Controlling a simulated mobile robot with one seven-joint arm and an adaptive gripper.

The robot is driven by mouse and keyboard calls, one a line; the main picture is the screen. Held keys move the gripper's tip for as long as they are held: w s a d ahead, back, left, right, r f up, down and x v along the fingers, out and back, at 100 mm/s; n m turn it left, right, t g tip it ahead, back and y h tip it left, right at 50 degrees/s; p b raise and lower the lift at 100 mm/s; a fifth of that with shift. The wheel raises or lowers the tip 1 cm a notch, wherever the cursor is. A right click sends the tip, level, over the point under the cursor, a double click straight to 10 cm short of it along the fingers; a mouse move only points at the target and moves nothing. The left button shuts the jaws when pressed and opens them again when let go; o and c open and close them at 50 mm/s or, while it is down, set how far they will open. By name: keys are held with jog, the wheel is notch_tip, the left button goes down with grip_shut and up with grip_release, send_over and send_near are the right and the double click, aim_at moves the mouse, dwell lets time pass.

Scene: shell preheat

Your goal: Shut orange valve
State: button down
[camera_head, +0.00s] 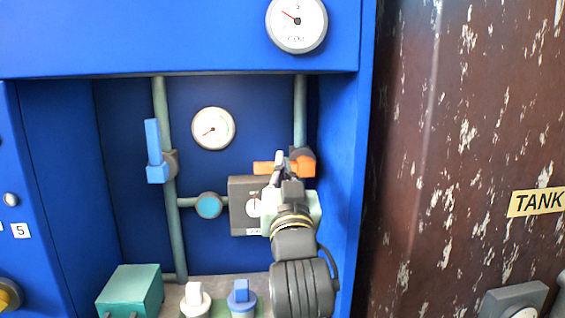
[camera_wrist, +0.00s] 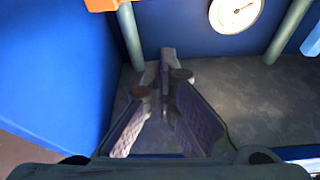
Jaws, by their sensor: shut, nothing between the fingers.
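The orange valve (camera_head: 304,164) sits on the right-hand vertical pipe inside the blue cabinet. Its orange handle (camera_head: 263,168) points left, about horizontal and across the pipe. My gripper (camera_head: 279,158) is in front of it and hides the middle of the handle. In the wrist view, the orange handle (camera_wrist: 103,5) is cut off at the top left edge. The closed fingertips (camera_wrist: 168,62) are below and right of it there, with nothing between them. I cannot tell whether a finger touches the handle in the head view.
A blue valve handle (camera_head: 153,150) stands upright on the left pipe. A round gauge (camera_head: 213,129) hangs between the pipes, and a grey dial box (camera_head: 245,190) is left of my wrist. The cabinet's right wall (camera_head: 345,160) is close to my arm.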

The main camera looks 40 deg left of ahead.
jog(key=shift+s+d, duration=0.2)
